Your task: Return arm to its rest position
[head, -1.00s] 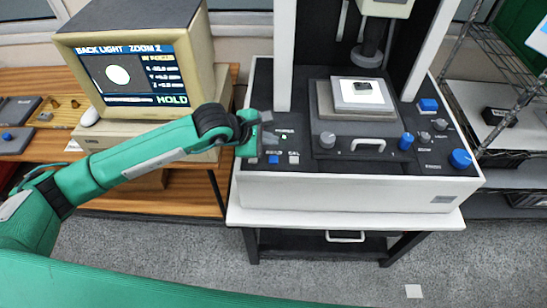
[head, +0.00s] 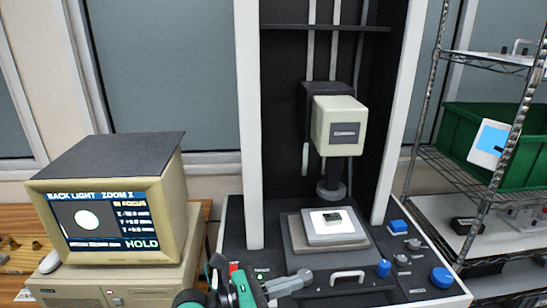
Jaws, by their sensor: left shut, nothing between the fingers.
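My left arm comes in from the bottom edge of the head view. Its grey gripper (head: 303,279) is shut and empty, pointing right. It shows over the front left of the measuring machine's dark panel (head: 408,288), near the stage handle; I cannot tell whether it touches the panel. The machine's stage (head: 297,240) carries a lit white plate (head: 318,239) with a small dark part (head: 333,217) on it, below the cream optical head (head: 337,126). My right gripper is not in view.
A cream monitor (head: 172,210) at the left reads "IN FOCUS" and "HOLD". Blue knobs (head: 441,277) stand on the panel's right. A wire rack (head: 425,165) with a green bin (head: 480,130) is at the right. White columns (head: 249,120) flank the optical head.

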